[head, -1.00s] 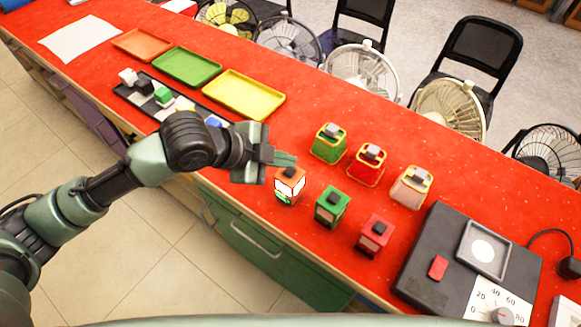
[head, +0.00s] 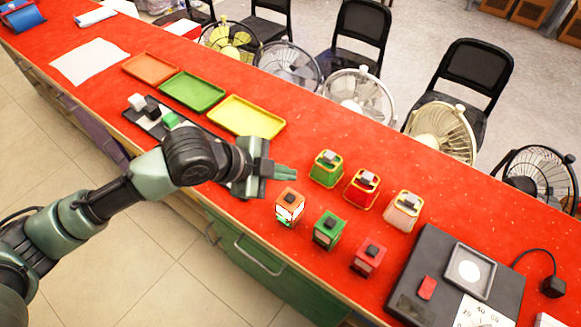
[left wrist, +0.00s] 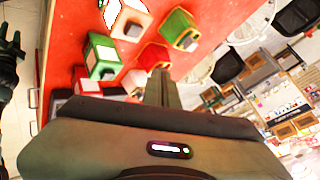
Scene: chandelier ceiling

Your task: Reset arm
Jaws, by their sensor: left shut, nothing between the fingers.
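My left arm (head: 80,222) reaches in from the left over the red counter (head: 330,130). My left gripper (head: 286,173) is shut and empty, in the air above the counter. In the head view its tips are just above the orange box (head: 290,205) and left of the green box with yellow trim (head: 326,168). In the left wrist view the shut fingers (left wrist: 163,88) point toward several small boxes, with a green and white one (left wrist: 102,55) to their left. My right gripper does not show in the head view.
A red box with yellow trim (head: 362,189), a pink box (head: 403,211), a green box (head: 328,231) and a red box (head: 368,258) stand nearby. A dark scale (head: 440,262) sits at right. Yellow (head: 246,117), green (head: 192,91) and orange (head: 149,68) trays lie behind left. Fans line the far edge.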

